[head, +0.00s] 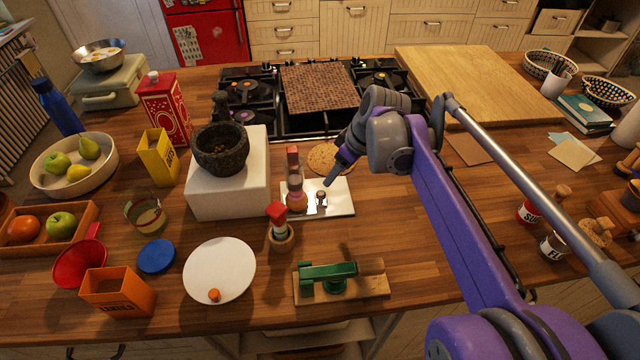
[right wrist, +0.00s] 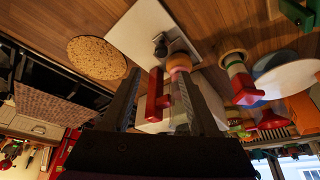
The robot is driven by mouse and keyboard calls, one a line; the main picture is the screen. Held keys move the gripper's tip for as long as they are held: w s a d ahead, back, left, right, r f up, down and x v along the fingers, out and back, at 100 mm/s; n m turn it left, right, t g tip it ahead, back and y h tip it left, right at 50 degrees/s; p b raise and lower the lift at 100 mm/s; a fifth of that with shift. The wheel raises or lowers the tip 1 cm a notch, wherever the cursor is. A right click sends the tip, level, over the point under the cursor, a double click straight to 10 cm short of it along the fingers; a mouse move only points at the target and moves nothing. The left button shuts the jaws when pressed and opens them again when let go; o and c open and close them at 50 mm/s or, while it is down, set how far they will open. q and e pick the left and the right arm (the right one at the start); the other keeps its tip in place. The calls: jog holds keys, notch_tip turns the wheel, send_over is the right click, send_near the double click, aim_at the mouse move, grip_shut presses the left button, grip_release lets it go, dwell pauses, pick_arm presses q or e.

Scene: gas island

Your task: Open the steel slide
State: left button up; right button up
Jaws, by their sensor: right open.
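A white board (head: 340,196) lies on the wooden counter in the middle. A small dark metallic part (head: 321,199), likely the steel slide, stands on it; the right wrist view shows it (right wrist: 160,42) on the white board (right wrist: 141,28). Its exact shape and position are too small to tell. Beside it is a wooden piece with a red top (head: 293,155), also in the right wrist view (right wrist: 155,92). My right gripper (head: 331,181) is just above the board, close to the metallic part; its fingers (right wrist: 162,78) are apart. My left gripper is not in view.
A dark mortar (head: 221,148) on a white block (head: 230,193) stands left of the board. A red-topped wooden piece (head: 277,213) and a green-handled fixture (head: 328,274) are nearer. A hob (head: 250,95) and cutting board (head: 470,80) lie behind.

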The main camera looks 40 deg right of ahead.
aim_at(321, 193)
jog(key=x, duration=1)
jog(key=shift+a+f+b, duration=0.1)
jog(key=shift+f+b, duration=0.2)
grip_shut()
dwell(1.0)
